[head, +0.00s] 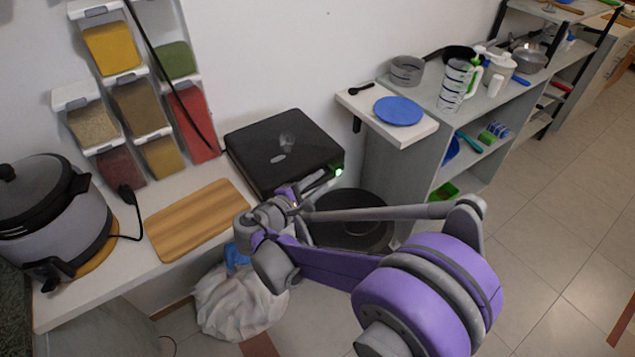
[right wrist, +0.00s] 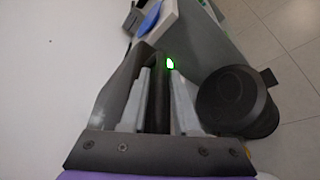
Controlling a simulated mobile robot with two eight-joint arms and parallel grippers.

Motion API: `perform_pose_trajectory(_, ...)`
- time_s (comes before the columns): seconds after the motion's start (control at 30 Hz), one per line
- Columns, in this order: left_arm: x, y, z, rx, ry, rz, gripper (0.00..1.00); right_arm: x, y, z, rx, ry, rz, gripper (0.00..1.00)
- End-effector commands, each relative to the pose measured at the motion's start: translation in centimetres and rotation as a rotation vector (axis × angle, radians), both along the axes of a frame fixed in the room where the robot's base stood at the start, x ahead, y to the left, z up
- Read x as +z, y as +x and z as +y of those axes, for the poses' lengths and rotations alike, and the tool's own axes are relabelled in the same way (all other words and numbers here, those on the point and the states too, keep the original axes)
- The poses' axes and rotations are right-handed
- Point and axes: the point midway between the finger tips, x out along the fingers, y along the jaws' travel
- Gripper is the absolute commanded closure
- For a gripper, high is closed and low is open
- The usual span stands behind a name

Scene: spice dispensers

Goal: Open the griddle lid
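The black griddle (head: 270,146) sits on the white counter against the wall, and its lid is down. A green light shows at its front right corner. My right gripper (head: 312,185) is at the griddle's front edge. In the right wrist view the two grey fingers of this gripper (right wrist: 160,72) stand on either side of a dark bar (right wrist: 158,100), which looks like the griddle handle. I cannot tell whether the fingers press on it. My left gripper is not in view.
A wooden board (head: 198,218) lies left of the griddle, beside a cooker (head: 55,222). Spice dispensers (head: 140,105) hang on the wall. A dark bin (head: 352,232) stands below on the right. A blue plate (head: 398,110) sits on a small shelf.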

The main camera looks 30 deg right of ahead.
Motion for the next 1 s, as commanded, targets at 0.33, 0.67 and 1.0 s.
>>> perform_pose_trajectory(0.33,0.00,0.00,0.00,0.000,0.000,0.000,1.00,0.00,-0.01,0.04,0.000,0.000,0.000,1.00)
perform_pose_trajectory(0.67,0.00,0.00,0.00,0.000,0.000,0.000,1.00,0.00,-0.01,0.05,0.000,0.000,0.000,1.00)
perform_pose_trajectory(1.0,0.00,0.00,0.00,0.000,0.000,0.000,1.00,0.00,-0.01,0.05,0.001,0.001,0.000,1.00)
